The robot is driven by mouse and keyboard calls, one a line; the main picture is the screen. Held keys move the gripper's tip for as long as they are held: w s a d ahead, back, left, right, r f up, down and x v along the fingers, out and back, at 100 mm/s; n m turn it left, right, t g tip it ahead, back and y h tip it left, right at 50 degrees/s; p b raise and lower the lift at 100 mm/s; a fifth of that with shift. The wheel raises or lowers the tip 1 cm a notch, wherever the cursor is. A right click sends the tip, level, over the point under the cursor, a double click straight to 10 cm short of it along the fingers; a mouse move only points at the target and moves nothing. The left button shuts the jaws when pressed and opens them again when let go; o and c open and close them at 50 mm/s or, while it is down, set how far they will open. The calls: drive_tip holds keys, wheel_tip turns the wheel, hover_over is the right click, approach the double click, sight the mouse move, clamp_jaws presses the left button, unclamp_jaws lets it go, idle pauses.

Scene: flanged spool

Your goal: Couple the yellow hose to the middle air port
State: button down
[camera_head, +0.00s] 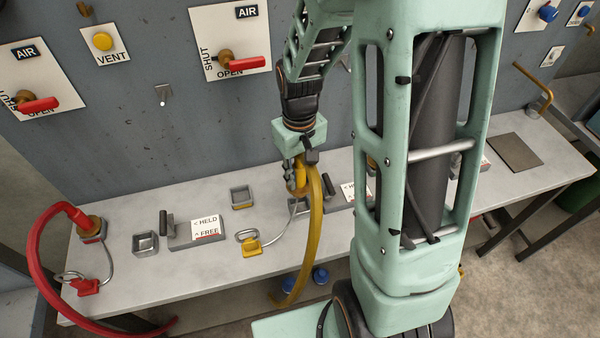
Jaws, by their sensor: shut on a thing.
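The yellow hose (317,222) hangs from my gripper (297,180) and curves down past the bench's front edge. My gripper is shut on the hose's upper end, above the bench; the arm and gripper partly hide the grip. A thin cable runs from near the gripper to a yellow tag with a metal loop (250,243) on the bench. An AIR panel (243,22) with a brass fitting and red lever (240,63) is on the wall, up and left of my gripper. Another AIR panel (28,58) is farther left. I cannot tell which port is the middle one; my arm hides part of the wall.
The red hose (42,250) stands at the bench's left end, its brass end in a block. A HELD/FREE plate (205,228), square holders (145,243) and (242,197) sit on the bench. A small hook (163,93) and a bent brass pipe (540,90) stick out from the wall.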

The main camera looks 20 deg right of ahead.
sight(299, 165)
drive_tip(key=shift+f+b, duration=2.85)
drive_tip(key=shift+f, duration=1)
drive_tip(key=shift+f+b, duration=0.45)
drive_tip(key=shift+f, duration=0.1)
drive_tip(key=c, duration=1.5)
unclamp_jaws()
drive_tip(key=shift+c, duration=0.2)
wheel_tip(299, 165, up, 12)
